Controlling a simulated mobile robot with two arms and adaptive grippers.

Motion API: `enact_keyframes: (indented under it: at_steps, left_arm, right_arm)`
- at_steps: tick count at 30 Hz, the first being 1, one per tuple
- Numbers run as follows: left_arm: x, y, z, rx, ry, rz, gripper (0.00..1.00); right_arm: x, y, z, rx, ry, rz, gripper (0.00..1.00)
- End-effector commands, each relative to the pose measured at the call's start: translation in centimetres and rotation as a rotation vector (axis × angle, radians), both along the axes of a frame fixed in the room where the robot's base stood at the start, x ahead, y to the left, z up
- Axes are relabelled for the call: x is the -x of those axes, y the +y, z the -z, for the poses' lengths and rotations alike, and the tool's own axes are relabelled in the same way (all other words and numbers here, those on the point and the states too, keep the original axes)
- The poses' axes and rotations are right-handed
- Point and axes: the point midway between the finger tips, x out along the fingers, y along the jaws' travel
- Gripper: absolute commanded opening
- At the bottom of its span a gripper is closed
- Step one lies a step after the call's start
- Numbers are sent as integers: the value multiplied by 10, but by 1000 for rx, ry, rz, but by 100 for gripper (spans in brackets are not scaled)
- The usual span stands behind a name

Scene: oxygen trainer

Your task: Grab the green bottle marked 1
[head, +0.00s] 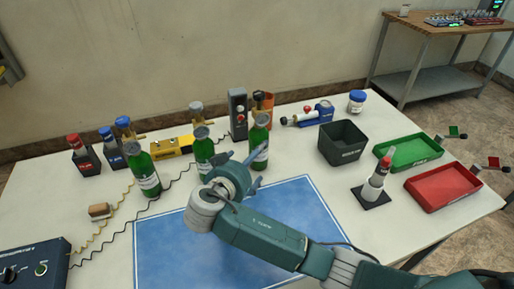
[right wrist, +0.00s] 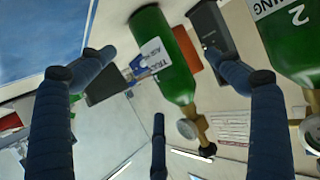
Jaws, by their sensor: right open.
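Three green bottles stand in a row on the table: a left one (head: 146,178), a middle one (head: 204,150) and a right one (head: 260,142). My right gripper (head: 246,166) is open, its fingers pointing toward the right bottle. In the right wrist view, one green bottle (right wrist: 172,72) shows tilted between the spread fingers (right wrist: 160,62), with gaps at its sides. Its label is partly visible, but I cannot read a number. Another bottle (right wrist: 288,45), at the right edge there, is marked 2. My left gripper is not in view.
A blue mat (head: 170,255) lies under my right arm. A dark bin (head: 343,142), a green tray (head: 418,150) and a red tray (head: 443,188) stand to the right. A grey device (head: 238,112) stands behind the bottles. Cables run across the table's left side.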

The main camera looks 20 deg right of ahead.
Motion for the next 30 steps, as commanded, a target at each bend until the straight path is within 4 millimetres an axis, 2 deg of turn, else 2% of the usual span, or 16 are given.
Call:
enact_keyframes:
  at_steps: [3,12,20,29,30]
  left_arm:
    - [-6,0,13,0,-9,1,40]
    - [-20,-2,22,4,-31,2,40]
    - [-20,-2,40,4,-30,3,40]
    - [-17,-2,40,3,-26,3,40]
    - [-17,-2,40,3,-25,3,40]
  right_arm:
    - [-15,-13,10,4,-2,2,90]
    - [-35,-30,16,2,-2,2,90]
    - [-62,-53,29,2,-1,2,90]
    - [-66,-56,28,0,0,1,90]
    - [-66,-56,28,0,0,1,86]
